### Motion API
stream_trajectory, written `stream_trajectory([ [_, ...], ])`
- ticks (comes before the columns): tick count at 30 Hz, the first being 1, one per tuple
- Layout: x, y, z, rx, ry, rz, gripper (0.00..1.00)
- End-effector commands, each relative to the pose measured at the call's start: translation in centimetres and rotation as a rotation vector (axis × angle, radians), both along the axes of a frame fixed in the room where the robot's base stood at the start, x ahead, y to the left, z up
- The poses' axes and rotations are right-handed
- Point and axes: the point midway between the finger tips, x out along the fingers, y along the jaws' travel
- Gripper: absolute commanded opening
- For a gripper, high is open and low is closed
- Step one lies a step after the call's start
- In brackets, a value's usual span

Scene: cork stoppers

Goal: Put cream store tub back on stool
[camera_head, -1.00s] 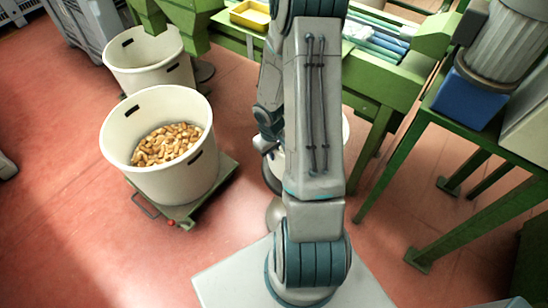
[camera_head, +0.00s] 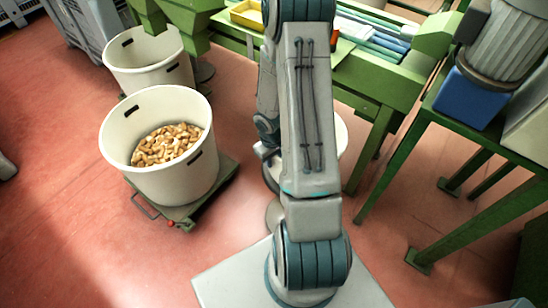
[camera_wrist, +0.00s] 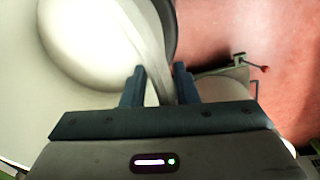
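A cream tub (camera_head: 341,136) shows in the head view, mostly hidden behind my arm. In the wrist view, the pale inside of a round tub (camera_wrist: 85,40) fills the upper left. My gripper (camera_wrist: 159,75) has one finger on each side of its rim. Whether the fingers press on the rim is not clear. A round stool with a grey foot (camera_head: 274,215) stands on the floor behind my arm, its seat mostly hidden. The tub is close to the seat; whether it rests on it cannot be seen.
A large white tub of corks (camera_head: 118,150) stands on a green dolly (camera_head: 212,190) to the left. Another white tub (camera_head: 125,62) stands behind it. A green bench (camera_head: 400,85) is at the back, and a green table (camera_head: 480,135) is at the right. Red floor is open at left.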

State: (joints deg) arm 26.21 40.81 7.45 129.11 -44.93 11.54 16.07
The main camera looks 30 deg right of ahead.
Motion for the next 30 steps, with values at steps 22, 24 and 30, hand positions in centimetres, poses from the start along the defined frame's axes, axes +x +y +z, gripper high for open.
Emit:
stream_trajectory([
  [22,-0.1,0.7,12.0,-0.001,-0.001,-0.001,0.27],
  [24,-0.2,0.8,12.5,-0.005,-0.002,-0.001,0.27],
  [30,-0.6,1.9,16.7,-0.065,-0.019,-0.015,0.27],
])
